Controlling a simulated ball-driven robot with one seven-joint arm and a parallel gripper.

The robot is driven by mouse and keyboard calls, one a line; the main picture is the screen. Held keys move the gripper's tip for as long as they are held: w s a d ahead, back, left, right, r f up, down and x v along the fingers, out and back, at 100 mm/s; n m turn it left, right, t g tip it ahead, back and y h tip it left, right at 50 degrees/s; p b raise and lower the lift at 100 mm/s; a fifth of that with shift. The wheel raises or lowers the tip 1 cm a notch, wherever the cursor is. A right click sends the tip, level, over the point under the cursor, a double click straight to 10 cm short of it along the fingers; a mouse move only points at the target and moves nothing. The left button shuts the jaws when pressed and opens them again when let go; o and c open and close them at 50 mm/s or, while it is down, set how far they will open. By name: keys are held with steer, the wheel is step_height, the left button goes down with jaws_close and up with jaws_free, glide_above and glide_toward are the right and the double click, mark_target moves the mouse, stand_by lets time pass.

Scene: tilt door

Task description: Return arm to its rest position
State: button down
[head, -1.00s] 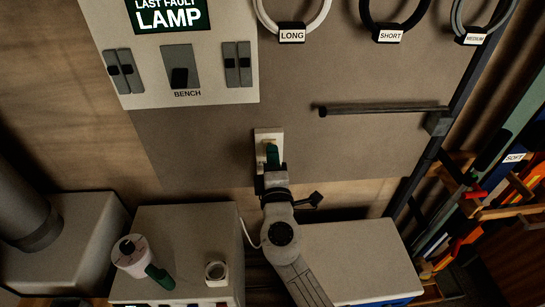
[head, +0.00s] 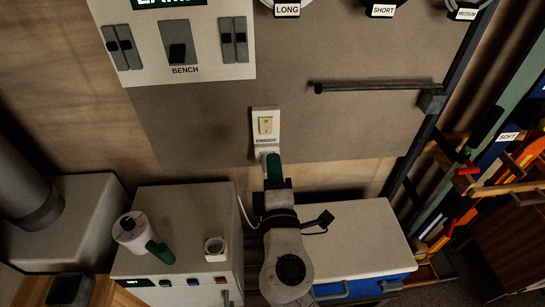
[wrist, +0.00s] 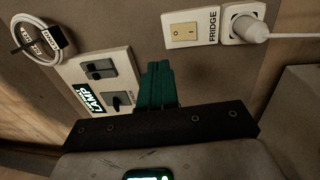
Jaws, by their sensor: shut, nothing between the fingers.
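My gripper (head: 274,168) has its green fingers together, empty, and pointing up in the head view. It stands just below the wall plate with a cream rocker switch (head: 265,125) labelled FRIDGE, partly in front of the white socket (head: 259,154) under it. In the wrist view the green fingers (wrist: 158,84) are side by side, with clear space seen between them and the switch (wrist: 184,31). The socket with its white plug (wrist: 246,27) shows to the right there. My arm's folded part shows below the gripper in the head view.
A grey bar (head: 365,87) juts out at the upper right of the panel. A cooler with a grey lid (head: 350,235) stands at the lower right.

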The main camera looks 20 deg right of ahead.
steer(key=shift+s, duration=0.25)
stand_by(0.3)
steer(key=s+d+f+m+g+h, duration=0.2)
steer(key=s+d+f+m+g, duration=0.75)
steer(key=d+f, duration=0.4)
steer(key=s+a+f+m+g+y, duration=0.1)
steer(key=s+f+g+y, duration=0.3)
steer(key=s, duration=0.5)
steer(key=s+a+f+m+g+y, duration=0.2)
steer(key=s+f+m+g+y, duration=0.1)
steer(key=s, duration=0.7)
step_height(320, 180, down, 3)
steer(key=shift+s+r+m+g+y, duration=0.1)
steer(key=shift+s+m+g+y, duration=0.3)
steer(key=shift+m, duration=0.35)
steer(key=shift+w, duration=0.1)
